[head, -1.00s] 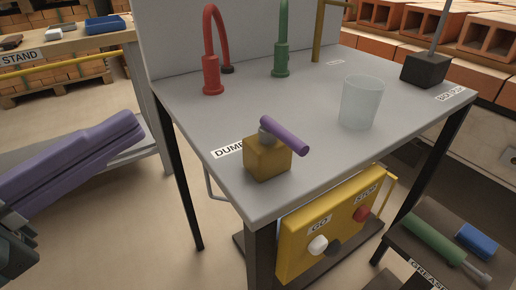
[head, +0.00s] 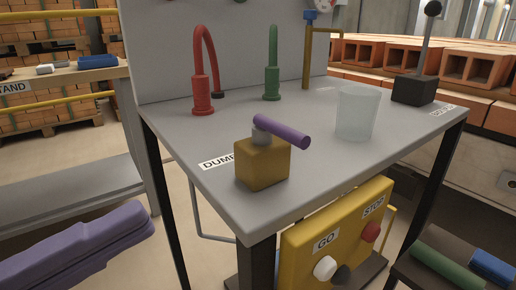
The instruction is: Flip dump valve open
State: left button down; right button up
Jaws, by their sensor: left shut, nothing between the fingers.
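The dump valve is a yellow-brown block (head: 262,165) with a grey stem and a purple lever (head: 283,131), near the front left of the grey table, beside a label reading "DUMP" partly hidden by the block. The lever points right and slightly toward me, past the block's edge. My left gripper (head: 141,222) is the long purple shape at the lower left; its fingers look closed together and empty, well to the left of the valve and clear of the table. My right gripper is not in view.
On the table (head: 310,145) stand a red tap (head: 202,90), a green tap (head: 272,70), a yellow pipe (head: 307,60), a clear cup (head: 356,112) and a black-based lever (head: 413,90).

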aim_at(285, 139)
pick_arm(q)
jog(key=x, duration=1.2)
